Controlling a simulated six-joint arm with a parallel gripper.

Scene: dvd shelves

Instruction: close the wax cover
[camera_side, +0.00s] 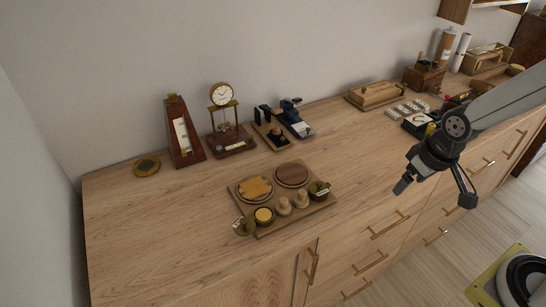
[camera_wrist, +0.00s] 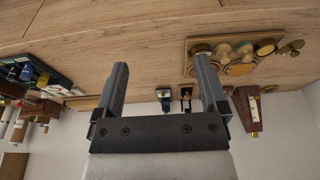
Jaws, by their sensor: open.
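A wooden tray (camera_side: 241,189) lies on the cabinet top. At its front left sits a small round pot with yellow wax (camera_side: 264,216) showing. A similar small brass container (camera_side: 319,190) is at the tray's right edge. My gripper (camera_side: 436,191) is open and empty, well to the right of the tray, beyond the cabinet's front edge. In the wrist view my gripper's fingers (camera_wrist: 160,62) are wide apart, and the tray (camera_wrist: 201,42) shows upside down at upper right.
On the tray are a light round disc (camera_side: 255,188), a dark round disc (camera_side: 292,174) and two wooden knobs (camera_side: 292,204). Behind stand a metronome (camera_side: 184,133), a clock (camera_side: 222,94) and blue-black tools (camera_side: 292,118). Bare wood lies between tray and gripper.

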